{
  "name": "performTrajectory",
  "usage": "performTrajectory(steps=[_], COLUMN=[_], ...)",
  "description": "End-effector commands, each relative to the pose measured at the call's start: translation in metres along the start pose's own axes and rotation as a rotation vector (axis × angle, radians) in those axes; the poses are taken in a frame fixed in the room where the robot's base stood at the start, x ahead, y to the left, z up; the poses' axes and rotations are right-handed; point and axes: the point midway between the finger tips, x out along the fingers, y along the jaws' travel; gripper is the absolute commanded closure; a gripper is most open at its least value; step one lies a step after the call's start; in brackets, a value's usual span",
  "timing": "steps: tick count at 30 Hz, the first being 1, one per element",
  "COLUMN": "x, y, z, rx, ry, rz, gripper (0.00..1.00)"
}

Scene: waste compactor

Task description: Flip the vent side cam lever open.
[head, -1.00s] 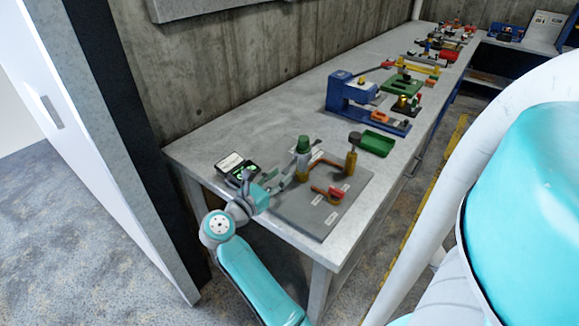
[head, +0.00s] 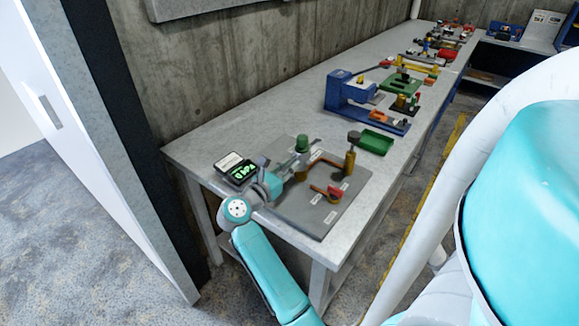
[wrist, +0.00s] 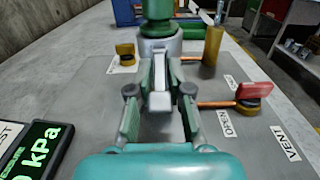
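In the wrist view a pale grey cam lever (wrist: 160,98) points toward me from the metal collar of an upright coupling (wrist: 159,46) with a green top. The coupling also stands on the grey plate in the head view (head: 302,146). My gripper (wrist: 160,72) reaches low over the plate, with one finger on each side of the lever. The fingers look parted, with narrow gaps beside the lever; contact cannot be made out. In the head view my gripper (head: 290,167) is at the near side of the coupling and partly covers the lever.
A red-handled valve (wrist: 252,94) with OPEN and VENT labels is right of my gripper. A brass post (wrist: 212,45) stands behind it, and a yellow knob (wrist: 125,53) is left of the coupling. A kPa display (wrist: 38,150) lies at left.

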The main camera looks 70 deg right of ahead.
Motion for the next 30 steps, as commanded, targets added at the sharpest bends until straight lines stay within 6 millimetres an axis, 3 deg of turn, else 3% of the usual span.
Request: performTrajectory(steps=[5, 16, 27, 28, 30], x=[-0.0003, -0.0028, -0.0038, -0.0038, -0.0037], y=[-0.0002, -0.0001, 0.0002, 0.0002, 0.0002], z=[0.0018, 0.0088, 0.0089, 0.0089, 0.0089], rx=[0.003, 0.003, 0.0, 0.0, 0.0], ry=[0.021, 0.254, 0.277, 0.276, 0.276], rz=[-0.002, -0.002, 0.001, 0.001, 0.001], gripper=[1.0, 1.0, 1.0, 0.75, 0.64])
